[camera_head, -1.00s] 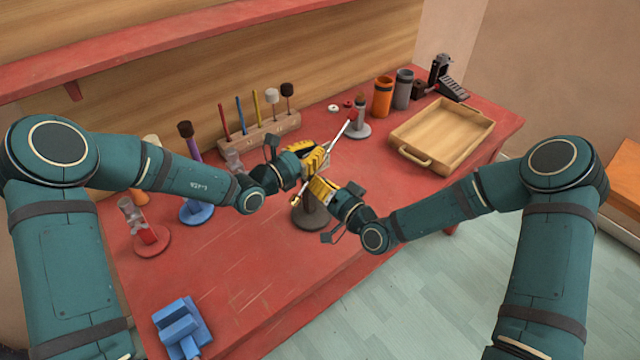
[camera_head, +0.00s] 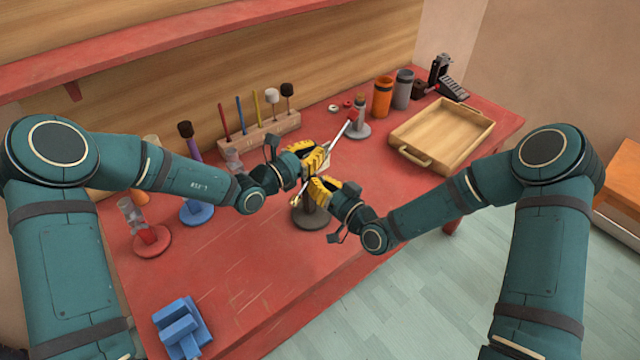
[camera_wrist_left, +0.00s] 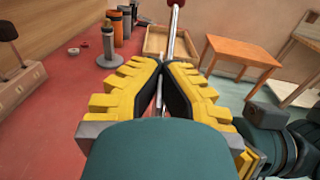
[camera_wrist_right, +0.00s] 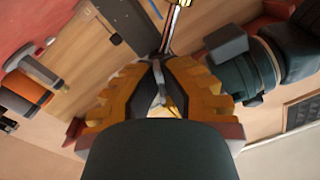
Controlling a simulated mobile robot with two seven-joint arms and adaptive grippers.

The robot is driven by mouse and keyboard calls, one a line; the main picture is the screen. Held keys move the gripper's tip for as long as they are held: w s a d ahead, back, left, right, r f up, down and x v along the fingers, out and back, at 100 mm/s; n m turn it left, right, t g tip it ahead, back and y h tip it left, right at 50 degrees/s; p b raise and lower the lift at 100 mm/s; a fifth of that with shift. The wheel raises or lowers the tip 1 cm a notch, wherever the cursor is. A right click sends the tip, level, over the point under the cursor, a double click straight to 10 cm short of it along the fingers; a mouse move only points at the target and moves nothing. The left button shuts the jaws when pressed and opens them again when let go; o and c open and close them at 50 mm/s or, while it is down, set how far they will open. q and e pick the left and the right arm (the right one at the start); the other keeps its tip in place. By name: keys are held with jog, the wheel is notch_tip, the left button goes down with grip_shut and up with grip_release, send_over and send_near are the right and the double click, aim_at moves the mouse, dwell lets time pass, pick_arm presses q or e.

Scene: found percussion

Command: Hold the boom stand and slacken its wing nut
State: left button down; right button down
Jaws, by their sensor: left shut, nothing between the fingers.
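The boom stand has a dark round base (camera_head: 311,218) on the red table. Its thin pale boom rod (camera_head: 341,134) slopes up to the right, with a brass-coloured lower end (camera_head: 293,203). My left gripper (camera_head: 322,161) is shut and empty at the rod; in the left wrist view the rod (camera_wrist_left: 171,40) runs out beyond its fingertips. My right gripper (camera_head: 322,187) is just below, by the top of the post. Its fingertips are close together in the right wrist view (camera_wrist_right: 160,62), where I cannot tell what is between them. I cannot make out the wing nut.
A wooden tray (camera_head: 402,148) stands at the right of the table. A wooden block with several mallets (camera_head: 262,141), an orange cup (camera_head: 382,97) and a grey cup (camera_head: 403,90) stand at the back. A blue block (camera_head: 182,325) lies at the front left. The front middle is clear.

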pick_arm(q)
jog(key=shift+s+d, duration=0.1)
pick_arm(e)
jog(key=c, duration=1.1)
grip_release()
jog(key=v, duration=1.2)
pick_arm(q)
jog(key=c, duration=1.1)
grip_release()
jog(key=shift+o, duration=0.2)
